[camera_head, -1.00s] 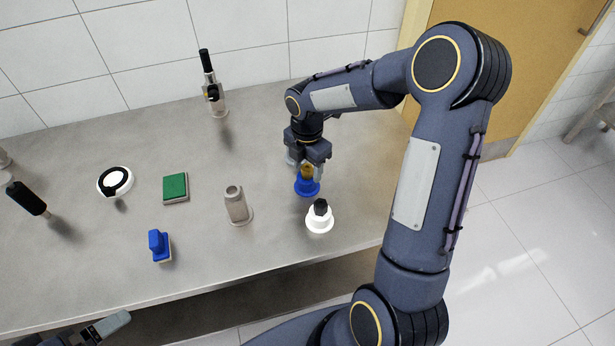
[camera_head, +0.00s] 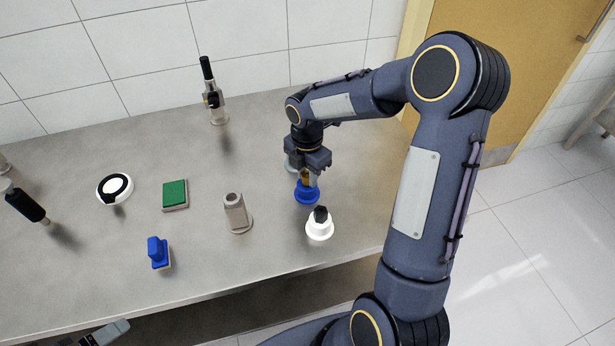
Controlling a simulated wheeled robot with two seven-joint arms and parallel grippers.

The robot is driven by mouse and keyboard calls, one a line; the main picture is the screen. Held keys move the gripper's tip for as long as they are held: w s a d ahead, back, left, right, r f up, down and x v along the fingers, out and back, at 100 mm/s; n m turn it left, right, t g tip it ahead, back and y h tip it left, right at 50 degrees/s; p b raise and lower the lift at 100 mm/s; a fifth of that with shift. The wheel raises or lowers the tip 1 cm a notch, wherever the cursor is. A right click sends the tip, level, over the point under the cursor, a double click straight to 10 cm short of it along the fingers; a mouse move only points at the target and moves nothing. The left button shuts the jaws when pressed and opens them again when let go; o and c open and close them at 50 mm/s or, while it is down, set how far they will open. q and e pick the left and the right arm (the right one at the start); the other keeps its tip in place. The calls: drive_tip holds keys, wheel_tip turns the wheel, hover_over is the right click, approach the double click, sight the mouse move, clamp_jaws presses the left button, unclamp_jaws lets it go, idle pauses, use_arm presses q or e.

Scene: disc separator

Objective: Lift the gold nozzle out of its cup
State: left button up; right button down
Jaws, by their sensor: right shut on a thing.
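The gold nozzle (camera_head: 306,178) is between the fingers of my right gripper (camera_head: 308,176), which is shut on it. The nozzle is upright, directly over the blue cup (camera_head: 307,194). Whether its lower end is still inside the cup or just clear of it cannot be told. The blue cup stands on the grey table (camera_head: 120,255). My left gripper (camera_head: 105,333) shows only in part at the bottom left edge, away from the cup; its jaw state cannot be made out.
A white cup with a black piece (camera_head: 320,224) stands just in front of the blue cup. A grey holder (camera_head: 236,212) is to the left. A green pad (camera_head: 175,194), a blue block (camera_head: 158,252) and a white disc (camera_head: 115,188) lie farther left. A black-handled tool (camera_head: 213,95) stands at the back.

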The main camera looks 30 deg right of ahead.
sight(307, 174)
drive_tip(key=shift+r+p, duration=2.6)
drive_tip(key=shift+r, duration=0.7)
drive_tip(key=shift+f, duration=0.1)
